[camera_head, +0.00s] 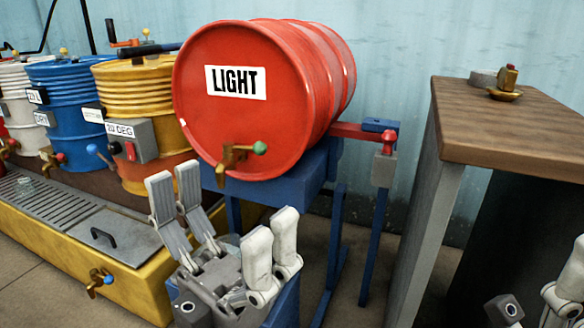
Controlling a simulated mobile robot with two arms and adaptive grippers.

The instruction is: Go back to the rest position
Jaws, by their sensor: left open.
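My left gripper (222,212) is in the lower middle of the head view, fingers pointing up and spread wide apart. It is open, with nothing between its fingers. It shows in front of the red drum (320,70) labelled LIGHT and its blue stand (290,192). I cannot tell whether it touches the stand. Part of my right gripper (545,295) shows at the bottom right corner, cut off by the frame edge, so its opening cannot be judged.
The red drum has a brass tap (235,155) with a green knob. Yellow (150,95), blue (68,100) and white drums (20,95) stand left, behind a yellow grated trough (120,290). A wooden-topped table (520,120) at right carries a small brass item (507,82). Floor shows between stand and table.

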